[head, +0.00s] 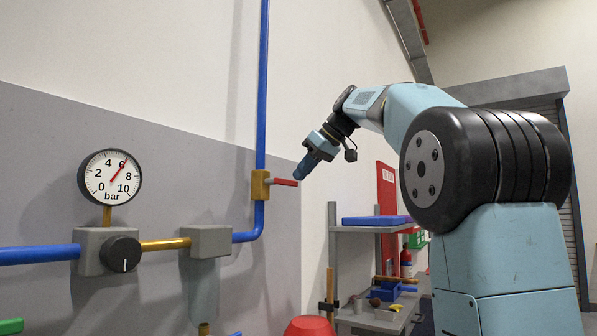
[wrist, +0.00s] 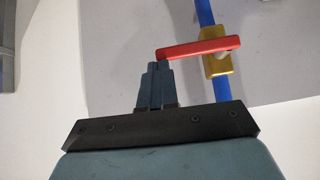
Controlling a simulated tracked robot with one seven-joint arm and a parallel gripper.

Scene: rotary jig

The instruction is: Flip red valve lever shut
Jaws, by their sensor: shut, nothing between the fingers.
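The red valve lever (head: 285,182) sticks out to the right from a brass valve body (head: 260,184) on the vertical blue pipe. It lies about level, across the pipe. In the wrist view the lever (wrist: 195,48) runs from the brass body (wrist: 215,52) leftward to my fingertips. My gripper (head: 303,174) is shut and empty, with its tips at the lever's free end. In the wrist view the closed fingers (wrist: 157,70) appear right at that end; I cannot tell whether they touch it.
A pressure gauge (head: 110,177) reading about 6 bar, a black knob (head: 120,254) and a grey filter block (head: 206,241) are on the wall to the left. A shelf (head: 370,228) with a blue box and tools stands behind, at the right. A red round object (head: 309,327) is below.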

